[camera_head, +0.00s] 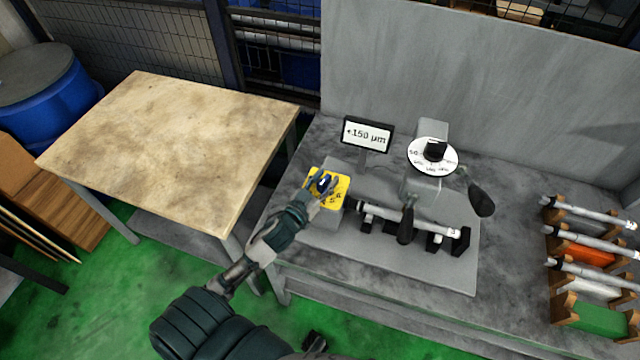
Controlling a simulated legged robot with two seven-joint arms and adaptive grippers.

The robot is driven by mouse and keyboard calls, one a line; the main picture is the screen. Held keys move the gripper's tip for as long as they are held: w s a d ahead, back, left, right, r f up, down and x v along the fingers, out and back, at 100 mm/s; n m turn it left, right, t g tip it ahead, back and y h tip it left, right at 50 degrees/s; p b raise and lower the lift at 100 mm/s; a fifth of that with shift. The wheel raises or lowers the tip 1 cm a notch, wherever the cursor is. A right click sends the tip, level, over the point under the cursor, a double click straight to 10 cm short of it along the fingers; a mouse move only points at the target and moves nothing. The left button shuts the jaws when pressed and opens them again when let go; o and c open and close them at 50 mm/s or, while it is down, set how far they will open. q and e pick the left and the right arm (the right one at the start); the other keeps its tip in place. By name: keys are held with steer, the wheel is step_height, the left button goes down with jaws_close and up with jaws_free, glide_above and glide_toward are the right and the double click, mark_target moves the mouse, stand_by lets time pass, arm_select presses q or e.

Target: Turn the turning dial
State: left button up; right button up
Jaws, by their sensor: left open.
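My left gripper (319,192) reaches in from the lower left and is open. It is at a yellow plate (339,196) with dark markings, on a grey block on the machine's base. A small blue knob (323,183) sits on the plate, at the fingertips and partly covered by them. I cannot tell whether the fingers touch it. A white round dial (416,157) with printed marks and a black knob (436,149) stands further right on a grey housing, apart from the gripper. My right gripper is not in view.
A small display (367,135) reading about 150 µm stands behind the plate. A metal shaft (425,223) lies on the machine, with black handles (481,200) nearby. A rack of shafts (590,240) is at right. A mostly bare table (170,140) is at left.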

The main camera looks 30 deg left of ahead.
arm_select(q)
steer(key=s, duration=1.2)
steer(key=shift+a, duration=0.2)
